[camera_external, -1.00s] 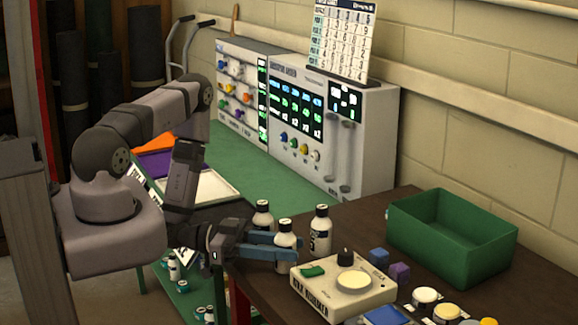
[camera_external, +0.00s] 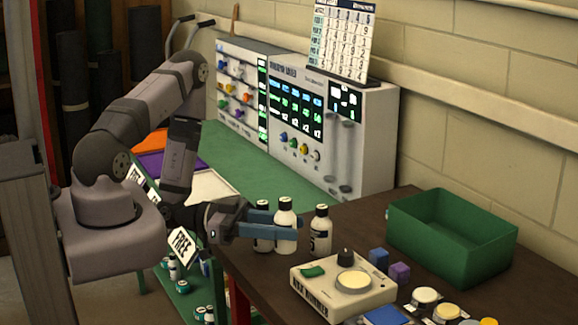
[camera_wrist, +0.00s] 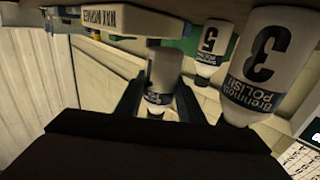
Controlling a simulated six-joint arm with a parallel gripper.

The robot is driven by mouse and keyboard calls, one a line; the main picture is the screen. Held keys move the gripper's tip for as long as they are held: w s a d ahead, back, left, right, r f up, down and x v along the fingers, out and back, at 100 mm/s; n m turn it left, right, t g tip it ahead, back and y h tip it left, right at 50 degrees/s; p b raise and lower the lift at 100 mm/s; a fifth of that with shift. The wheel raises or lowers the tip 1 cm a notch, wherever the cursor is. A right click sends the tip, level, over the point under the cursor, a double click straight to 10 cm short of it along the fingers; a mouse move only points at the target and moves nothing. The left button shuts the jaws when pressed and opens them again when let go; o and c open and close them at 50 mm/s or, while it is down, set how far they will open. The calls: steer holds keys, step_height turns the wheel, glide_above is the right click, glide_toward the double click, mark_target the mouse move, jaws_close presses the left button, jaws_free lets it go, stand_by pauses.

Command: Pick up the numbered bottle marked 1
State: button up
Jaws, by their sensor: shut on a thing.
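My gripper (camera_external: 271,225) is shut on a white bottle (camera_external: 285,226), upright and a little above the dark table. In the wrist view this bottle (camera_wrist: 162,72) is between my fingers (camera_wrist: 157,97); I cannot read its number. In the external view, one white bottle (camera_external: 262,240) stands just left of the held one, partly hidden by my fingers. Another bottle (camera_external: 320,232) stands to its right.
A cream device with a round pad (camera_external: 345,283) is in front of the bottles. A green bin (camera_external: 455,262) stands at the right. Small blue and purple blocks (camera_external: 399,273) and several round pots (camera_external: 426,297) lie near it. Equipment boxes (camera_external: 290,120) stand behind.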

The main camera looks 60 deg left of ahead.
mark_target(285, 200)
step_height(285, 200, up, 2)
steer(key=shift+r, duration=0.25)
steer(key=shift+r+p, duration=0.5)
steer(key=shift+r, duration=0.8)
